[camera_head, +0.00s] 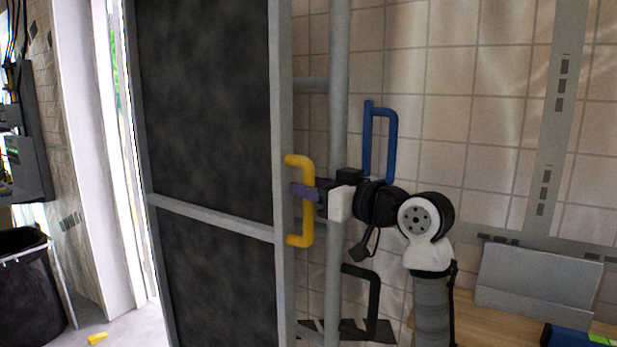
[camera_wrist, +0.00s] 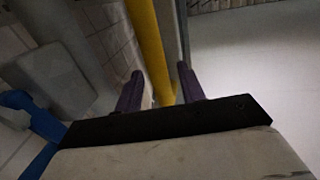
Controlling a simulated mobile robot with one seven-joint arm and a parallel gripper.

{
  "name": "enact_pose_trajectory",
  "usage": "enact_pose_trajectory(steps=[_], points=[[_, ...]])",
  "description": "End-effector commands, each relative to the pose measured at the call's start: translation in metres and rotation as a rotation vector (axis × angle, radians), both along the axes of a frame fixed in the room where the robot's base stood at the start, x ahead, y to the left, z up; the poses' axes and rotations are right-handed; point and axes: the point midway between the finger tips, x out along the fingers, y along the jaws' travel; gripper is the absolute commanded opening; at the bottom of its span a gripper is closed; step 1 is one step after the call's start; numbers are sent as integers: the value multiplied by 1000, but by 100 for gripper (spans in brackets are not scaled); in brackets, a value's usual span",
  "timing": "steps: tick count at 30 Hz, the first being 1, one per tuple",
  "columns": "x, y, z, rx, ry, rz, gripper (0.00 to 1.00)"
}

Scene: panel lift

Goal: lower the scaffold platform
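The scaffold platform (camera_head: 205,110) appears as a large dark panel in a grey frame, standing upright left of centre in the head view. A yellow handle (camera_head: 307,225) is fixed to its right edge. My gripper (camera_head: 304,190) reaches the handle from the right at mid-height. In the wrist view the yellow handle (camera_wrist: 148,45) runs between the two purple fingers of my gripper (camera_wrist: 160,72). The fingers are spread, with a visible gap beside the bar, so it is open around the handle. Finger contact with the bar is not visible.
A grey vertical pole (camera_head: 338,100) stands right of the panel. A blue handle (camera_head: 391,140) and a black handle (camera_head: 375,305) are near my arm. A wooden surface (camera_head: 490,325) with a grey box (camera_head: 540,285) is at lower right. A black bin (camera_head: 30,290) stands at left.

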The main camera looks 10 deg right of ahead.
Motion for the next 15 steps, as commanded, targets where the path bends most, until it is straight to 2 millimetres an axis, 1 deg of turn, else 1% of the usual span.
enact_pose_trajectory(steps=[1, 4, 13, 15], points=[[4, 3, 1, 0, 1, 1, 39], [8, 6, 0, 0, 0, 0, 39], [10, 6, -1, 0, 0, 0, 39], [10, 6, -1, 0, 0, 0, 30]])
